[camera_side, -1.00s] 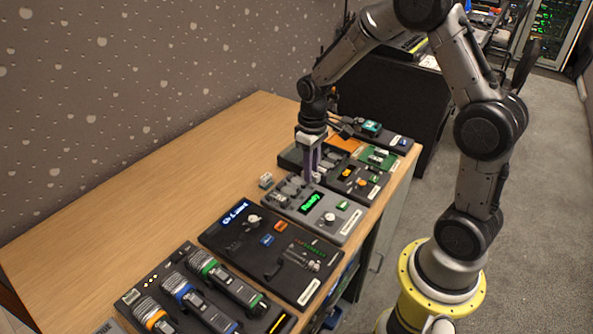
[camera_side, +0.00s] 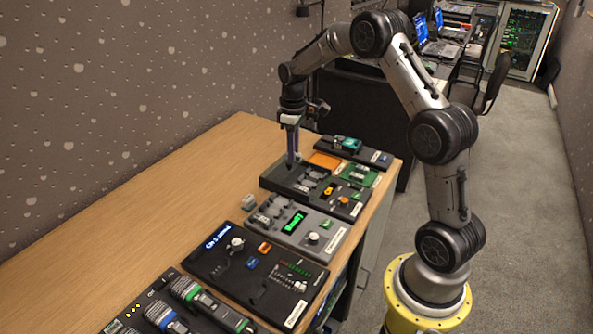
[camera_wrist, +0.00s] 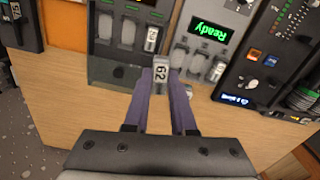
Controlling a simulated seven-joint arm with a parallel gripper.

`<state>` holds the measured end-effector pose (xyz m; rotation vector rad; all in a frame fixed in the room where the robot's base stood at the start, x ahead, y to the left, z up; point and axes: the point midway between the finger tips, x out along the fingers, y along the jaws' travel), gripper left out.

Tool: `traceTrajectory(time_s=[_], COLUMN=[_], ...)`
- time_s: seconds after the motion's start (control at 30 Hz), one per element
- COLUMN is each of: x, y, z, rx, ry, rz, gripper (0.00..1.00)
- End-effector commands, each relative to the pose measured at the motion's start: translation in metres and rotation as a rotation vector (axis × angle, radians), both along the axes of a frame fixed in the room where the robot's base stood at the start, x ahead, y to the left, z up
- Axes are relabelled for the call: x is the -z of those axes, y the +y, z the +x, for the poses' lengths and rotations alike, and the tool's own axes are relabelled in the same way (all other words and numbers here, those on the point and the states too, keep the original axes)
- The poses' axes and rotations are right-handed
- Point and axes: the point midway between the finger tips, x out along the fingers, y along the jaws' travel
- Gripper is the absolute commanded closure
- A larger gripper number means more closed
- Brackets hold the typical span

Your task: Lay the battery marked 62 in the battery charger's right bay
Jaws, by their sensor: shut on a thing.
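My gripper (camera_wrist: 160,76) is shut on the white battery marked 62 (camera_wrist: 160,73), which sits between the two purple fingers in the wrist view. In the side view my gripper (camera_side: 293,158) points down at the left edge of a dark bay unit, seemingly the battery charger (camera_side: 268,182). In the wrist view this charger (camera_wrist: 108,72) has bays side by side under green lights. A pale battery (camera_wrist: 151,39) lies in the bay on the picture's right; the others look empty. The held battery is below the bays in the wrist view. Its height above the unit is unclear.
A grey unit with a green "Ready" display (camera_side: 294,222) and its own bays stands close beside the charger. A small pale block (camera_side: 248,202) lies on the table by it. A black fader panel (camera_side: 225,262) is nearer. The table's left side is clear.

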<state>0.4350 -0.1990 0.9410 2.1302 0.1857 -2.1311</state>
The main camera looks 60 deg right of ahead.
Motion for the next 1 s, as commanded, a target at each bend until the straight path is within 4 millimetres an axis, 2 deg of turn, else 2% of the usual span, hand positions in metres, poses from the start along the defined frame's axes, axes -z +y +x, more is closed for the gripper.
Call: traceTrajectory(time_s=[0.03, 0.1, 0.2, 0.33, 0.57, 1.0], x=[0.010, 0.020, 0.037, 0.056, 0.072, 0.104], y=[-0.024, -0.051, -0.084, -0.111, -0.123, -0.123], z=[0.005, 0.010, 0.009, 0.001, -0.013, -0.013], rx=[0.020, 0.042, 0.086, 0.138, 0.173, 0.174], ry=[0.003, 0.002, 0.002, 0.002, 0.000, 0.001], rz=[0.001, 0.002, 0.002, 0.002, 0.000, 0.001], gripper=[1.00, 1.00, 1.00, 1.00, 1.00, 1.00])
